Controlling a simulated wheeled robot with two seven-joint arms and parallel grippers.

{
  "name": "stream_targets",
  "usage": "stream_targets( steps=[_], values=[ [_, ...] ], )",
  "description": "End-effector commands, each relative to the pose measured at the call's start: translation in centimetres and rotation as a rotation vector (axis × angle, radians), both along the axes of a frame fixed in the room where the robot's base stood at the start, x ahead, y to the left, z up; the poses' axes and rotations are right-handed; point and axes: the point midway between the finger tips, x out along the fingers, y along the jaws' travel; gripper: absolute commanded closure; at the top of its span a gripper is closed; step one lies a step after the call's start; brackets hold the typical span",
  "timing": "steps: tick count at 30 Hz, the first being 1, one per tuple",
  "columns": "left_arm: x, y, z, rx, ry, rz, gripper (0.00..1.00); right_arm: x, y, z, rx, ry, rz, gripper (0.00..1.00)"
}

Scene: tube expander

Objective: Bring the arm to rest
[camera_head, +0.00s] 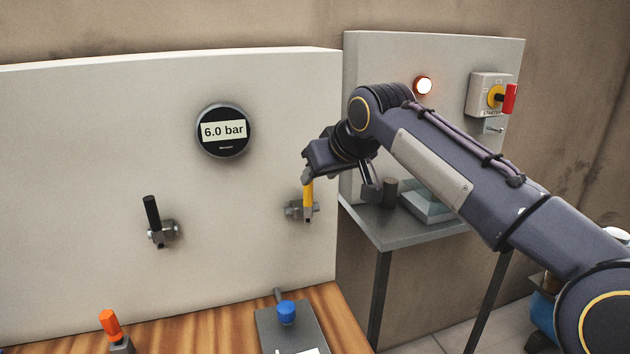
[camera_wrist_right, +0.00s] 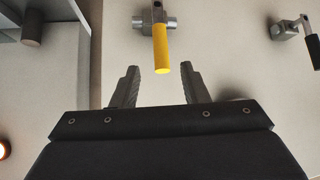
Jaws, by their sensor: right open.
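My right gripper (camera_head: 338,190) is in front of the white panel, beside the yellow-handled valve (camera_head: 308,200). In the head view the yellow handle stands upright above its fitting, its top close to the gripper. In the right wrist view the two fingers (camera_wrist_right: 158,78) are spread apart with nothing held, and the yellow handle (camera_wrist_right: 160,48) lies between and just beyond their tips. I cannot tell from these views whether a finger touches it. My right arm (camera_head: 440,160) reaches in from the right. My left gripper is not in view.
A black-handled valve (camera_head: 152,215) and a gauge reading 6.0 bar (camera_head: 223,130) are on the white panel (camera_head: 80,150). A blue knob (camera_head: 287,312) and an orange handle (camera_head: 110,324) stand at the wooden bench. Behind my arm are a lit lamp (camera_head: 422,86) and a red-handled switch (camera_head: 509,98).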

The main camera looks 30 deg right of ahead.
Motion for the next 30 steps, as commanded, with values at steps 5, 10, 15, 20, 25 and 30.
stream_targets(
  steps=[5,10,15,20,25,30],
  values=[
    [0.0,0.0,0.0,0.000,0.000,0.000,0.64,-0.4,0.0,0.4,0.000,0.000,0.000,0.59],
    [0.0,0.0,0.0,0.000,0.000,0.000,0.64,-0.4,0.0,0.4,0.000,0.001,0.000,0.59],
    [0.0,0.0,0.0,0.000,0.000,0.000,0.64,-0.4,0.0,0.4,0.000,0.001,0.000,0.59],
    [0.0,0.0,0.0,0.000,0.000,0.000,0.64,-1.0,0.2,-0.2,0.010,0.010,0.004,0.59],
    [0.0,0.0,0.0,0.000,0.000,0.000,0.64,-5.8,2.0,-4.7,0.085,0.067,0.033,0.59],
    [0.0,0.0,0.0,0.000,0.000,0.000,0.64,-13.9,6.0,-12.7,0.214,0.160,0.059,0.59]
  ],
)
